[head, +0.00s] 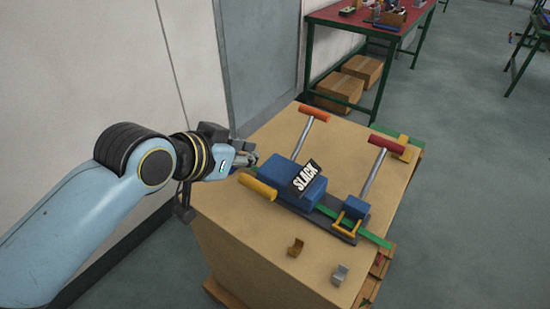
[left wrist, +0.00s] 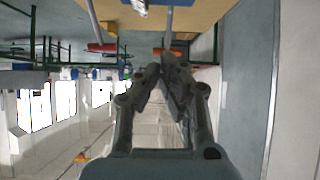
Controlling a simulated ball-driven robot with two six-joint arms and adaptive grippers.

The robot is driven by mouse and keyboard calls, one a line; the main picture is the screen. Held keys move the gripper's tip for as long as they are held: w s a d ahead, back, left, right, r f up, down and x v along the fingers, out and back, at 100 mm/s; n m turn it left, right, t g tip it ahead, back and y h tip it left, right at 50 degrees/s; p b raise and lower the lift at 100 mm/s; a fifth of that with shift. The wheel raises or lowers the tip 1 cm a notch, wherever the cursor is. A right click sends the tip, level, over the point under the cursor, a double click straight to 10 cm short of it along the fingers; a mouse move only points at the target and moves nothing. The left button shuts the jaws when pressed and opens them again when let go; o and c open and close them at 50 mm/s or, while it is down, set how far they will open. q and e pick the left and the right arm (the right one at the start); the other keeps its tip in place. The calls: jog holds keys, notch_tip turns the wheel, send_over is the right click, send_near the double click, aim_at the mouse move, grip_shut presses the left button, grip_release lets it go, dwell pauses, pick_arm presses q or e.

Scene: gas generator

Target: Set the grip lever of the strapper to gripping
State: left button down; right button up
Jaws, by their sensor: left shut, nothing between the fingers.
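The strapper (head: 290,185) lies on a large cardboard box, with a blue body and a black tag reading SLACK (head: 307,177). A lever with an orange handle (head: 314,112) and a lever with a red handle (head: 386,143) stand up on grey rods. A yellow-orange handle (head: 258,187) sticks out at the left end. None is marked as the grip lever. My left gripper (head: 250,158) is shut and empty, left of the body and above the yellow-orange handle, apart from the levers. Its fingers (left wrist: 170,62) meet in the left wrist view. My right gripper is out of view.
A green strap (head: 376,239) runs under the strapper across the box top (head: 235,220). A brown clip (head: 295,248) and a grey clip (head: 339,274) lie at the front. A wall stands close on the left. A red-topped table (head: 335,17) is behind.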

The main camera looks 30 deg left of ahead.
aim_at(266, 189)
pick_arm(q)
jog(key=w+f, duration=0.1)
jog(key=f, duration=0.1)
jog(key=w+f, duration=0.2)
jog(key=f, duration=0.1)
jog(key=w+f+p, duration=0.1)
jog(key=w+f, duration=0.1)
jog(key=shift+w+d+f, duration=0.2)
jog(key=shift+d+f, duration=0.05)
jog(key=shift+f, duration=0.1)
jog(key=shift+s+f, duration=0.2)
jog(key=shift+s, duration=0.3)
jog(key=shift+f, duration=0.1)
jog(key=shift+a, duration=0.1)
